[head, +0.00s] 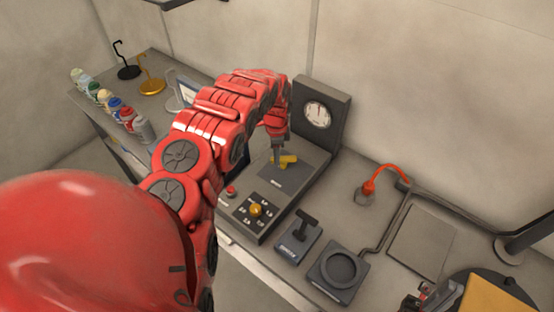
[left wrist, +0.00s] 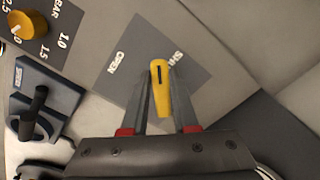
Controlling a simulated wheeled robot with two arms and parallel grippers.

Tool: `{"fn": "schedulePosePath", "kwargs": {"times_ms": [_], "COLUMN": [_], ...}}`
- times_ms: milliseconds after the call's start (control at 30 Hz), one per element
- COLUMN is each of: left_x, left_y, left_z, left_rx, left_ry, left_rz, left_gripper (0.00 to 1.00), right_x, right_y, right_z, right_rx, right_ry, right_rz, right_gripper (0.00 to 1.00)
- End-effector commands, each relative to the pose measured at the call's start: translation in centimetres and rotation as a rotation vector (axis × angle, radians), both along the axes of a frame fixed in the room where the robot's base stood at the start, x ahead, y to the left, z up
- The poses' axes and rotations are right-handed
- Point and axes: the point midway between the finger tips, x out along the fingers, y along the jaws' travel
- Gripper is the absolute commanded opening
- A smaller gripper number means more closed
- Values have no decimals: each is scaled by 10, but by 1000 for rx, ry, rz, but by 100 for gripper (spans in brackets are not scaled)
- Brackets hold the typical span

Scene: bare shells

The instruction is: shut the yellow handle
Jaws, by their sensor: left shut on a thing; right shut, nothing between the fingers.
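The yellow handle (head: 289,159) sits on a dark grey plate (head: 272,179) on the sloped panel below the round gauge. In the left wrist view the yellow handle (left wrist: 160,82) lies between my fingers, and the plate (left wrist: 128,84) bears the words OPEN and, partly covered by the handle, SH. The handle points closer to that second word than to OPEN. My left gripper (head: 277,156) comes down from above and is shut on the handle; its fingers (left wrist: 162,112) are on either side. My right gripper (head: 424,294) is shut and empty at the lower right, partly cut off.
The gauge (head: 318,115) stands behind the panel. A yellow knob (head: 255,210), a red button (head: 231,190), a black lever (head: 304,222) and a round dish (head: 339,268) are in front. An orange hooked part (head: 378,180) is to the right. Several cans (head: 115,104) stand far left.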

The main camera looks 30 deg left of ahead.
Motion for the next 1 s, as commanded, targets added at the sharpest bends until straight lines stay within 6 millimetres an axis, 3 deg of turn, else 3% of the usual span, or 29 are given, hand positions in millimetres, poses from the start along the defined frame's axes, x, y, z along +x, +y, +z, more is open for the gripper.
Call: {"fn": "schedulePosePath", "kwargs": {"times_ms": [600,1000], "left_x": [14,19], "left_y": [6,5], "left_z": [-2,0], "left_rx": [2,3], "left_ry": [-4,-4], "left_rz": [-549,-739], "left_gripper": [0,0], "right_x": [0,0], "right_y": [0,0], "right_z": [-30,-41], "right_rx": [0,0], "right_ry": [0,0], "right_rz": [0,0], "right_gripper": [0,0]}}
